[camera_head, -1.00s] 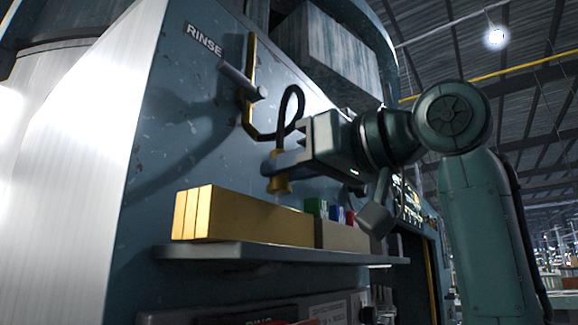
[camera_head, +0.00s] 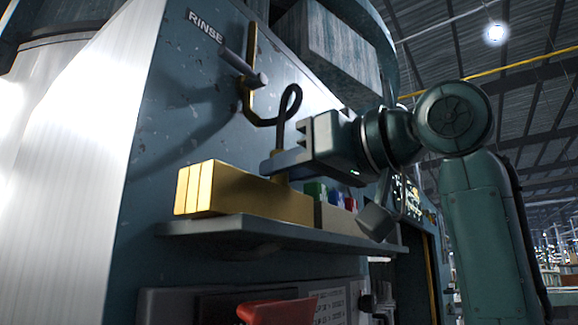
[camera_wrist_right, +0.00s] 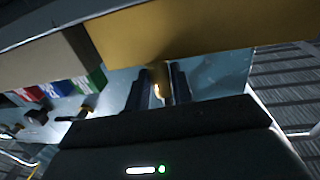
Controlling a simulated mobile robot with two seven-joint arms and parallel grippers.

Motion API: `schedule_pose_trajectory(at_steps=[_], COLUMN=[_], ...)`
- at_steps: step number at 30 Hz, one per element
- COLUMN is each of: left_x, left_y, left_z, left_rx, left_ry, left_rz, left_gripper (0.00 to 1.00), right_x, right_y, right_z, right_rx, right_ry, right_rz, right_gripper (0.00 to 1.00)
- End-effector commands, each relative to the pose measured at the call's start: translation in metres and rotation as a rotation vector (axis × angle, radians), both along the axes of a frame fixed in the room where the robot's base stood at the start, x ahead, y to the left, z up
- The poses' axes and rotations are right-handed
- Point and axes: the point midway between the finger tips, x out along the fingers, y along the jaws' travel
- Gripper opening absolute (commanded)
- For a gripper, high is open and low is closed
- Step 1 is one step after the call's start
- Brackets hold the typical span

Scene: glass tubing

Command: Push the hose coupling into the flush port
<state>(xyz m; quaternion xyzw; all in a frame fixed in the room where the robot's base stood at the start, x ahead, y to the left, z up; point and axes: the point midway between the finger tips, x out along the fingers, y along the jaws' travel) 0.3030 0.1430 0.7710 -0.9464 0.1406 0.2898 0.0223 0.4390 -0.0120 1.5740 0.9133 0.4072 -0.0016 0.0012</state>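The brass hose coupling (camera_head: 283,179) hangs at the lower end of a looped black hose (camera_head: 290,101), and its lower part is hidden behind the brass block in the head view. My right gripper (camera_head: 275,165) reaches in from the right and is shut on the coupling, just above and behind the block. In the right wrist view the two dark fingers (camera_wrist_right: 158,88) stand on either side of the brass coupling (camera_wrist_right: 157,74). I cannot make out the flush port in either view. My left gripper is not in view.
A shelf (camera_head: 250,234) carries a long brass block (camera_head: 240,190) and a tan box (camera_head: 336,217) with green, blue and red items. Above are the RINSE label (camera_head: 205,25), a grey lever (camera_head: 243,68) and a brass pipe (camera_head: 251,95). A red handle (camera_head: 278,311) shows below.

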Motion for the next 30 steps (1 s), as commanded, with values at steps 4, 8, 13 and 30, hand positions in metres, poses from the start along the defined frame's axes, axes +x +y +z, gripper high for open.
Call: schedule_pose_trajectory(at_steps=[4,8,13,30], left_x=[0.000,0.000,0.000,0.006], left_y=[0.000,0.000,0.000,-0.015], left_z=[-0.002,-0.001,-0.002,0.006], left_rx=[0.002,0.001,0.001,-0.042], left_ry=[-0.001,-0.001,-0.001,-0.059], left_rz=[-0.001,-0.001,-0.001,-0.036], left_gripper=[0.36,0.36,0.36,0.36], right_x=[0.000,0.000,0.000,-0.043], right_y=[0.000,0.000,0.000,-0.049], right_z=[0.000,0.000,0.000,-0.002], right_rx=[0.000,0.000,-0.001,0.002], right_ry=[0.000,0.000,0.001,-0.005], right_rz=[0.000,0.000,0.000,-0.004], right_gripper=[0.36,0.46,0.46,0.46])
